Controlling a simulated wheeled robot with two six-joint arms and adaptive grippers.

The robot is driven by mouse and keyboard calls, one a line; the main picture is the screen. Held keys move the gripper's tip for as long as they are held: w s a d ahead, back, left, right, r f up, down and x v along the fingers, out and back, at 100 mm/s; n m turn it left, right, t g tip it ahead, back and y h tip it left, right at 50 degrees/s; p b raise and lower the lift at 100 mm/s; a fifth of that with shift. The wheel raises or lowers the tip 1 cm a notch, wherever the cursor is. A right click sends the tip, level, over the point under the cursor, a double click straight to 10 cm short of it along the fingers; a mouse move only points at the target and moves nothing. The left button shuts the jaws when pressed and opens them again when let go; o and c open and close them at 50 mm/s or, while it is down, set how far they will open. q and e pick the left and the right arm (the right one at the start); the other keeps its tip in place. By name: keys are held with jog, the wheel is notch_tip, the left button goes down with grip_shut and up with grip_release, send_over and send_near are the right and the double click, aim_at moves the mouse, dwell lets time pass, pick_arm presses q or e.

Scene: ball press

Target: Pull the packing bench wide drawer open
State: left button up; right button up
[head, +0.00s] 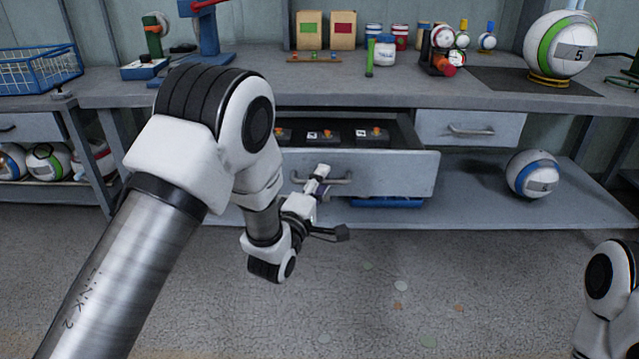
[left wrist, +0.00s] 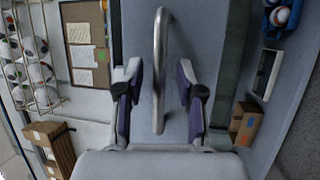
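The wide drawer (head: 395,174) of the packing bench (head: 420,92) stands partly open, with dark compartments showing inside. Its metal bar handle (head: 345,181) is on the grey front. My left gripper (head: 320,174) is at the handle. In the left wrist view the handle (left wrist: 160,60) runs up the picture between the two fingers of my left gripper (left wrist: 160,92). The fingers are apart, with a gap on each side of the bar. Part of my right arm shows at the lower right, but its gripper is out of view.
A smaller drawer (head: 470,130) to the right is shut. A blue-striped ball (head: 532,174) lies on the lower shelf. A blue tray (head: 388,203) is under the wide drawer. Jars, boxes and a green-striped ball (head: 560,45) stand on the bench. The floor in front is clear.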

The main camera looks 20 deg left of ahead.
pick_arm(q)
jog(key=v, duration=1.2)
jog(key=s+a+f+m+g+y, duration=0.15)
jog(key=s+f+g, duration=0.4)
jog(key=f, duration=0.75)
jog(key=s+a+f+m+g+y, duration=0.15)
jog(key=s+f+g, duration=0.35)
jog(key=f, duration=0.8)
jog(key=s+f+m+g, duration=0.4)
jog(key=s+m+g, duration=0.15)
jog(key=s, duration=0.35)
jog(key=s+f+m+g, duration=0.4)
jog(key=s+m, duration=0.2)
jog(key=s, duration=0.4)
notch_tip(320, 180, up, 31)
jog(key=p, duration=3.1)
jog(key=shift+a+m+h, duration=0.3)
jog(key=shift+a+m, duration=0.15)
jog(key=shift+a, duration=0.05)
